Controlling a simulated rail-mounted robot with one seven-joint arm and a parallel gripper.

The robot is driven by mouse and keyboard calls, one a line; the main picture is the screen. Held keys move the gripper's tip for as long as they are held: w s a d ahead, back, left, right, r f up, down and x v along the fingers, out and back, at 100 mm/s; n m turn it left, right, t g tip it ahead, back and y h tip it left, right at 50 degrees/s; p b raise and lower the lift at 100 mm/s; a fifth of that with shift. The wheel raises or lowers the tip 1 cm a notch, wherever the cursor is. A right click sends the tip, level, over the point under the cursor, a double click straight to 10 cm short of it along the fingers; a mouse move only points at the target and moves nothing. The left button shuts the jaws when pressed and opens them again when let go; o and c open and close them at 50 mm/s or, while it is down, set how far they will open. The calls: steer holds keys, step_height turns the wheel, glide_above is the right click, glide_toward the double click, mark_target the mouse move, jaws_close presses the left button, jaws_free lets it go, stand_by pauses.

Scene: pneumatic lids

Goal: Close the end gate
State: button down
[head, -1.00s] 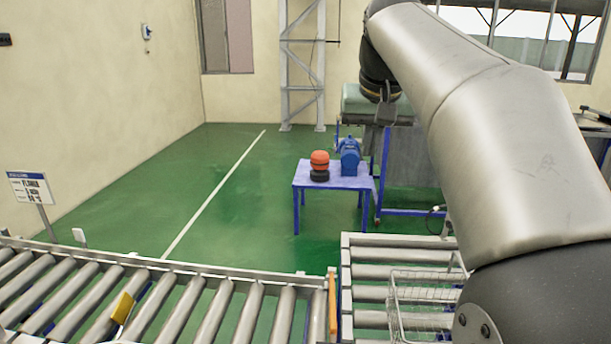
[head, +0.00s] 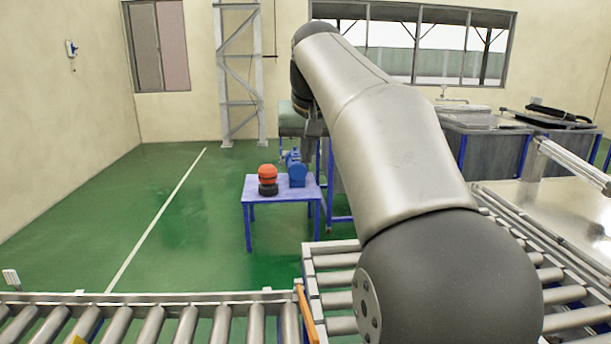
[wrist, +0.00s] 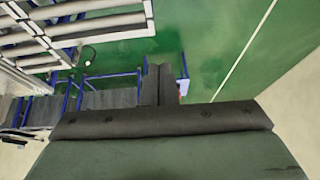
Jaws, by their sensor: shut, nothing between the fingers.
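An orange bar (head: 306,314) stands at the end of the near roller conveyor (head: 190,297), at the gap beside the second roller section, in the head view. It looks like the end gate, but its lower part is cut off by the frame edge. My gripper (wrist: 158,68) shows in the wrist view as two dark fingers pressed together, holding nothing. It is above the green floor and apart from the orange bar. In the head view my arm reaches forward, and my gripper is not clearly seen at its far end.
A blue table (head: 253,193) holds an orange-black object (head: 267,175) and a blue motor-like part (head: 298,175). Grey bins (head: 492,145) stand at the back right, beside a metal surface (head: 555,215). Green floor (head: 80,230) is clear on the left.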

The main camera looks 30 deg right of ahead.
steer(key=f, duration=0.1)
steer(key=s+f, duration=0.2)
steer(key=f, duration=0.1)
steer(key=shift+a+f+p, duration=0.1)
steer(key=shift+a+p, duration=0.25)
steer(key=shift+a, duration=0.05)
